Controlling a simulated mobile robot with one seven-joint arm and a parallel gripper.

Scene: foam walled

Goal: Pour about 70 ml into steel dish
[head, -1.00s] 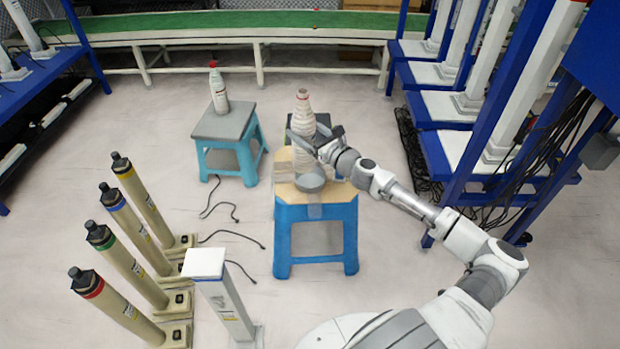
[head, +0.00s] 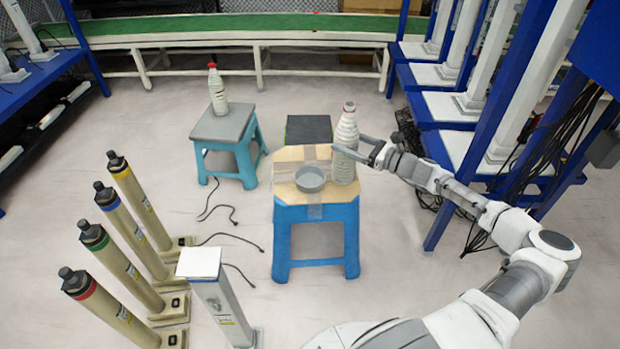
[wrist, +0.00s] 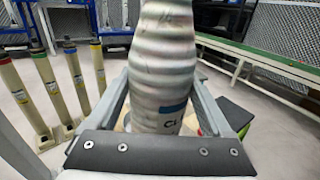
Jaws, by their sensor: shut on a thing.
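A pale ribbed bottle (head: 346,150) stands upright at the right side of the wooden top of a blue stool (head: 316,240). I cannot tell whether its base touches the board. The round grey steel dish (head: 310,186) sits on the board just left of the bottle; its inside looks grey and any liquid level is unclear. My gripper (head: 362,152) reaches in from the right and is shut on the bottle around its middle.
A grey-topped teal stool (head: 222,125) at back left bears a red-capped bottle (head: 217,90). A dark low stool (head: 308,128) stands behind the blue one. Several tan posts (head: 120,262) and a white-topped post (head: 200,263) stand at front left. Blue racks (head: 440,215) line the right.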

